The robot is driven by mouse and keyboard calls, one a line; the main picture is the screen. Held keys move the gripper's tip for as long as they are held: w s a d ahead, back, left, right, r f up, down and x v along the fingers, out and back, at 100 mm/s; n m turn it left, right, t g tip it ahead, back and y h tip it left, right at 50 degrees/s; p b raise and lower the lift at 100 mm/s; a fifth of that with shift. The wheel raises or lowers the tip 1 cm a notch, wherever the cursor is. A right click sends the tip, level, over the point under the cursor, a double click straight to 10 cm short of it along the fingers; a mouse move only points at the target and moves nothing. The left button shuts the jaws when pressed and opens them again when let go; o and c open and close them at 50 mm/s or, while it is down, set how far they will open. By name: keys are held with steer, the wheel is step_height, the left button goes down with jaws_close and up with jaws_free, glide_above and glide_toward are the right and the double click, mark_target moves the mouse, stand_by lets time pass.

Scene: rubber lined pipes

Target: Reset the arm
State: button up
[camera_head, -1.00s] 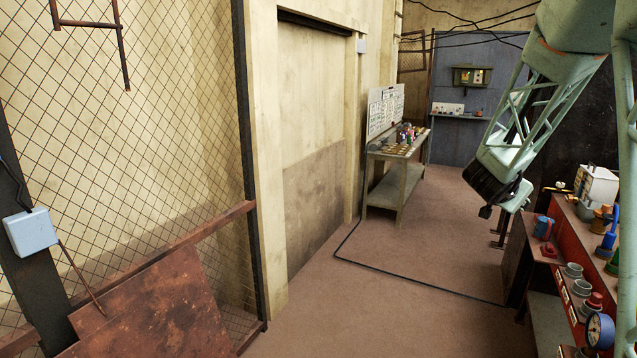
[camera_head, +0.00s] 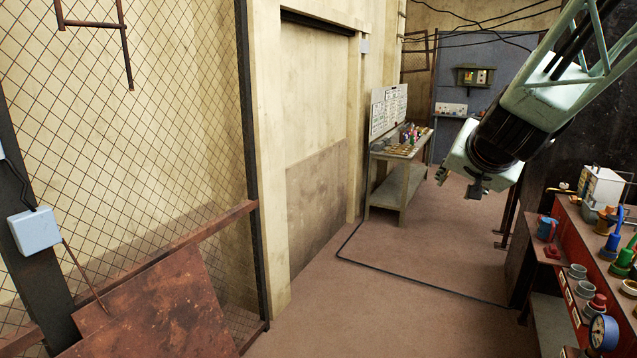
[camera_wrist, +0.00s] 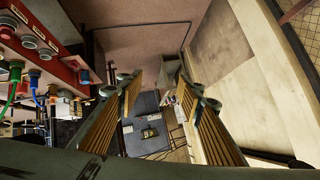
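My gripper (camera_wrist: 160,90) shows in the wrist view with its two ribbed fingers spread apart and nothing between them. In the head view my arm reaches in from the upper right, and its wrist end (camera_head: 482,165) hangs in the air above the floor, left of the red bench. The fingers are too small and partly hidden to make out there.
The red bench (camera_head: 590,262) at the right carries several pipe fittings, a gauge (camera_head: 603,332) and a white device (camera_head: 603,187). A table (camera_head: 398,165) stands at the back by the wall. A wire mesh fence (camera_head: 150,130) is at left.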

steer(key=s+a+n+g+y, duration=0.1)
steer(key=s+a+n+y, duration=0.1)
steer(key=s+a, duration=0.65)
steer(key=s+a+n+g+y, duration=0.15)
steer(key=s+a, duration=0.25)
steer(key=s, duration=0.9)
steer(key=s+f+n+g, duration=0.2)
steer(key=s, duration=1.1)
steer(key=s+f+n+g+h, duration=0.1)
steer(key=s+f+g, duration=0.1)
steer(key=s, duration=1.1)
steer(key=shift+a+f+n, duration=0.2)
steer(key=shift+f+n, duration=0.05)
steer(key=shift+n, duration=0.1)
